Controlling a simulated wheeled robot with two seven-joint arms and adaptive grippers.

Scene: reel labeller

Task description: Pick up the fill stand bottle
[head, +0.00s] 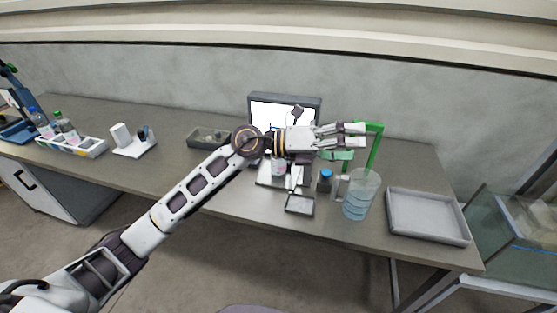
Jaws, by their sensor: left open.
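A green stand (374,150) rises behind the clear jug, near the right part of the table. My left gripper (358,133) reaches in from the left at the height of the stand's top, its fingers apart and pointing right. The fingers overlap the stand in the picture; I cannot tell whether they touch it. A small dark bottle with a blue cap (325,181) stands below the gripper, left of the jug. A white bottle with a pink label (279,169) is partly hidden under my left wrist. I cannot tell which is the fill stand bottle. My right gripper is out of view.
A clear jug (361,195) with bluish markings stands near the front edge. A grey tray (428,216) lies right of it, and a small tray (299,205) left of it. A monitor (285,100) is behind my wrist. A bottle rack (88,148) is far left.

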